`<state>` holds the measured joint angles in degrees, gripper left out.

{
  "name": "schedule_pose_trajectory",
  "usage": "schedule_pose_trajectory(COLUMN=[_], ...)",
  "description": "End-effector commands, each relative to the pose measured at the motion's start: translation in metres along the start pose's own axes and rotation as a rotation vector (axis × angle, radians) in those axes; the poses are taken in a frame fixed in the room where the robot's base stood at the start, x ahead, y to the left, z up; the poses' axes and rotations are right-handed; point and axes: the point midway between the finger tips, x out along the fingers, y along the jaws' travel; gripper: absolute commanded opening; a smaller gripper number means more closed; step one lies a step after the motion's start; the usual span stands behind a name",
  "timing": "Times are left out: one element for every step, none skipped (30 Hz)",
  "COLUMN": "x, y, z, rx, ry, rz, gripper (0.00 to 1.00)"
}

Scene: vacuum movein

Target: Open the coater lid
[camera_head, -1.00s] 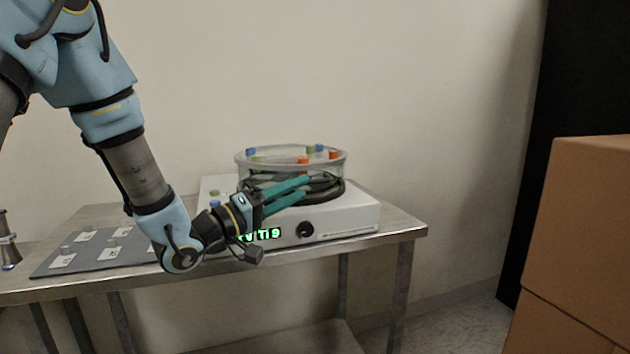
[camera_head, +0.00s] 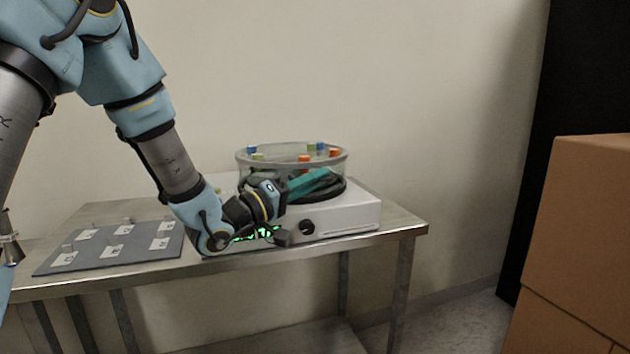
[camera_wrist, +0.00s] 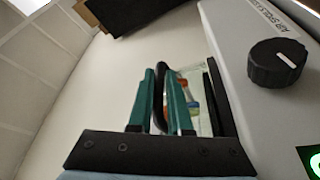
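The coater (camera_head: 345,212) is a white box on the table with a black knob and a green display on its front.
A metal table (camera_head: 400,226) carries the coater. A grey mat (camera_head: 110,247) with several small labelled squares lies left of it. Cardboard boxes (camera_head: 575,240) stand at the right. The wall is close behind the table.

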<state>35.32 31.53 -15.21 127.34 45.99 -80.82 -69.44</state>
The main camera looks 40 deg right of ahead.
Motion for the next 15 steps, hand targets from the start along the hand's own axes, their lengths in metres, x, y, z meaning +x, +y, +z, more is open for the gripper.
schedule_pose_trajectory(x=[0.0001,0.0001,0.0001,0.0002,0.0002,0.0002,0.0002,0.0002,0.0002,0.0002,0.0002,0.0002,0.0003,0.0003,0.0003], y=[0.0005,0.0005,0.0006,0.0006,0.0007,0.0007,0.0008,0.0008,0.0009,0.0009,0.001,0.001,0.001,0.0011,0.0011], z=[0.0,0.0,0.0001,0.0001,0.0001,0.0001,0.0001,0.0001,0.0001,0.0001,0.0001,0.0001,0.0001,0.0001,0.0001], rx=[0.0,0.0,0.0,0.0,0.0,0.0,0.0,0.0,0.0,0.0,0.0,0.0,0.0,0.0,0.0], ry=[0.0,0.0,0.0,0.0,0.0,0.0,0.0,0.0,0.0,0.0,0.0,0.0,0.0,0.0,0.0], rz=[0.002,0.002,0.002,0.002,0.002,0.002,0.002,0.002,0.003,0.003,0.003,0.003,0.003,0.003,0.003], gripper=[0.07,0.04,0.0,0.0,0.0,0.0,0.0,0.0,0.0,0.0,0.0,0.0,0.0,0.0,0.0])
